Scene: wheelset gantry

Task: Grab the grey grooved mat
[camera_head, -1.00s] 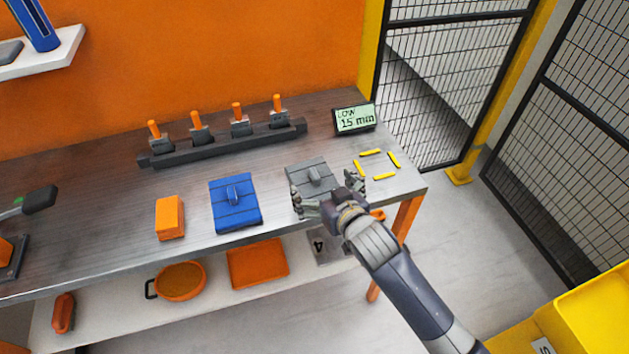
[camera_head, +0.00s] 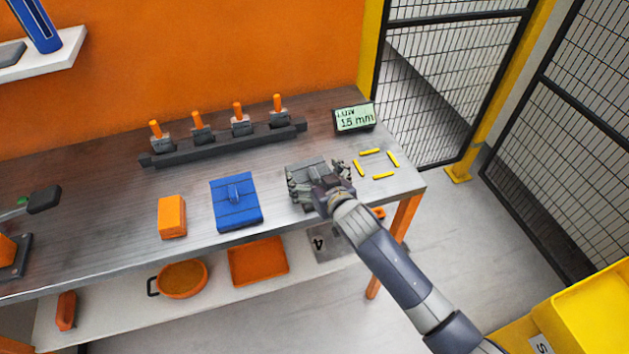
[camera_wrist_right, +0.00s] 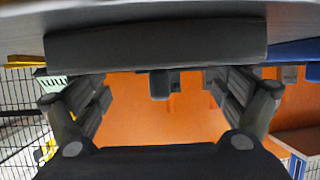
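The grey grooved mat (camera_head: 309,170) lies on the workbench, right of the blue mat (camera_head: 236,202), with a small raised handle on top. My right gripper (camera_head: 317,177) is over it, with its fingers spread toward the mat's left and right sides. I cannot tell whether the fingers touch the mat. My left gripper is not in view.
An orange block (camera_head: 171,217) stands left of the blue mat. A dark rack (camera_head: 225,143) with several orange-topped pieces stands behind. A display (camera_head: 355,117) reads LOW 1.5 mm. Several yellow strips (camera_head: 383,175) lie right of the gripper. A lower shelf holds an orange tray (camera_head: 258,262).

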